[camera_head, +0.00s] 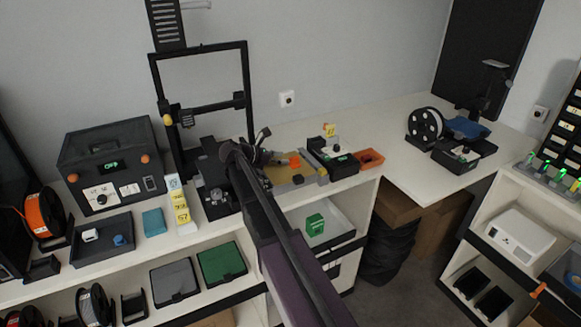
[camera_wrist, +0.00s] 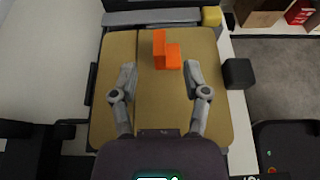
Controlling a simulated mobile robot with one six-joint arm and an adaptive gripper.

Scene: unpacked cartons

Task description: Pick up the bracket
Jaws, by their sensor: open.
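The bracket (camera_wrist: 166,52) is a small orange L-shaped part. In the wrist view it lies on a tan plate (camera_wrist: 150,105), toward the far side. My gripper (camera_wrist: 159,72) is open, with its two grey fingers spread over the plate. The bracket lies just beyond the fingertips, between their lines, and nothing is held. In the head view the bracket (camera_head: 295,162) shows as a small orange shape on the tan plate (camera_head: 281,176), beside the end of my arm. My arm hides part of the plate there, and the fingers are not clear in that view.
A printer frame (camera_head: 203,48) stands behind my arm. A black tray (camera_head: 335,158) and an orange tray (camera_head: 369,159) lie right of the plate. A yellow block (camera_wrist: 211,16) and a dark block (camera_wrist: 238,73) edge the plate. Bare countertop (camera_head: 400,110) lies further right.

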